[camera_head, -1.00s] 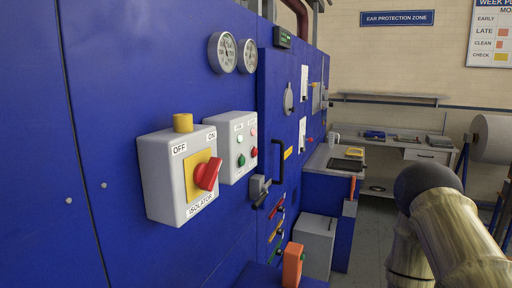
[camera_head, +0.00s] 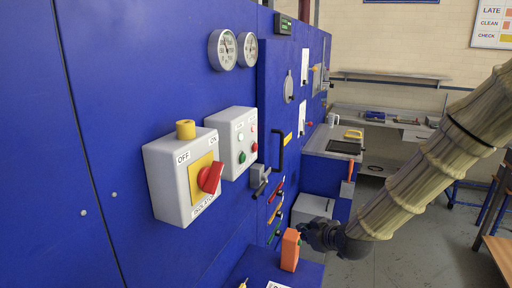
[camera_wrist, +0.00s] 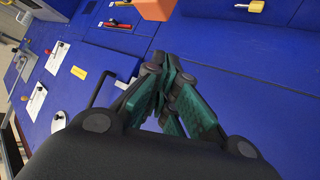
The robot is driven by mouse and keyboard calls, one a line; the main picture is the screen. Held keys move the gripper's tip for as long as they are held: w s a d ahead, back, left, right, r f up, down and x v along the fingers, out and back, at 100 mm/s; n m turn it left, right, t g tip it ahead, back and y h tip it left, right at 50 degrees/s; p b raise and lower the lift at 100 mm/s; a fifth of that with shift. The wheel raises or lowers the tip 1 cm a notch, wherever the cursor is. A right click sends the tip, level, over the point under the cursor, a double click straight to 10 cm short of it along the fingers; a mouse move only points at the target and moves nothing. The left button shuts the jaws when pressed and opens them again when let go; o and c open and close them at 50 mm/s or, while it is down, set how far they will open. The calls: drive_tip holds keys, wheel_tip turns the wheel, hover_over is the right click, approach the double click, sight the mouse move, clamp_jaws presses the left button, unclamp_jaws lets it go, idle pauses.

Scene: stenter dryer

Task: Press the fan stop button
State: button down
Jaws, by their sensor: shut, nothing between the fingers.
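A grey control box (camera_head: 228,170) is on the blue machine panel, with a red button (camera_head: 254,147) and a green button (camera_head: 242,158) below two small lamps. Its labels are too small to read, so I cannot tell which control is the fan stop. My gripper (camera_head: 305,236) is low and to the right of this box, apart from it, close beside an orange block-shaped part. In the wrist view my gripper's dark and green fingers (camera_wrist: 168,75) are closed together and empty, in front of the blue panel. The control box is not clearly visible in the wrist view.
The isolator box (camera_head: 180,190) with a red rotary handle sticks out left of the control box. A black door handle (camera_head: 279,150) and coloured levers (camera_head: 276,200) project at right. The orange part (camera_head: 290,250) stands below. A bench (camera_head: 330,145) is farther back.

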sight(255, 147)
drive_tip(key=w+a+r+n+t+y+p, duration=0.1)
drive_tip(key=w+r, duration=0.1)
drive_tip(key=r, duration=0.9)
drive_tip(key=w+a+r+n+t+p, duration=0.1)
drive_tip(key=w+r+n, duration=0.1)
drive_tip(key=r, duration=0.9)
drive_tip(key=shift+w+a+r+t+y, duration=0.15)
drive_tip(key=shift+w+a+t+y, duration=0.15)
drive_tip(key=shift+w+a+y, duration=0.1)
drive_tip(key=shift+a, duration=0.1)
drive_tip(key=w+a, duration=0.2)
drive_tip(key=a, duration=0.6)
drive_tip(key=shift+w, duration=0.3)
drive_tip(key=shift+a, duration=0.25)
drive_tip(key=shift+w+a, duration=0.1)
drive_tip(key=shift+a, duration=0.2)
